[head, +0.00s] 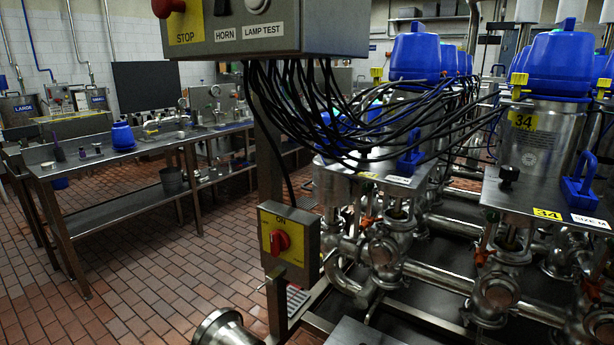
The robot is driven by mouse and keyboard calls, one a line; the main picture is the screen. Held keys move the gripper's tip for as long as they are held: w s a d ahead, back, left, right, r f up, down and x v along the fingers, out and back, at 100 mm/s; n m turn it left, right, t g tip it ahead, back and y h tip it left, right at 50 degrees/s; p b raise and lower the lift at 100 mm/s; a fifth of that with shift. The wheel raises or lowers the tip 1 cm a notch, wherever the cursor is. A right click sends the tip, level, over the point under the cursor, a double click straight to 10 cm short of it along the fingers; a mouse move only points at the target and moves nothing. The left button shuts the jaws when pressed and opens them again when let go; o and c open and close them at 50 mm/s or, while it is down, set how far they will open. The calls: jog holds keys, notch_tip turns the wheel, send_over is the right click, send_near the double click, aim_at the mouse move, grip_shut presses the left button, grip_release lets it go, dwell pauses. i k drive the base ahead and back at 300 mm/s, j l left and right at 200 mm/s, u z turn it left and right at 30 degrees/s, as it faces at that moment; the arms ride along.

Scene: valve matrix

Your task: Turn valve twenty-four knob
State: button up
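My gripper is not in view. A matrix of steel valves stands on the right, with blue-topped steel actuators. No label reading 24 can be made out. Small black knobs sit on the plates, one on the right plate (508,174). Red-orange handles (481,257) show below the plates.
A grey control box (260,33) with many black cables (320,115) hangs at the top centre. Below it is a yellow-faced switch box with a red knob (279,241). Pipes (440,276) run low on the right. A steel bench (110,158) stands left; the brick floor (150,270) is clear.

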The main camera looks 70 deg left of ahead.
aim_at(363, 152)
jog(key=u, duration=1.45)
jog(key=j+z, duration=0.25)
jog(key=j, duration=0.95)
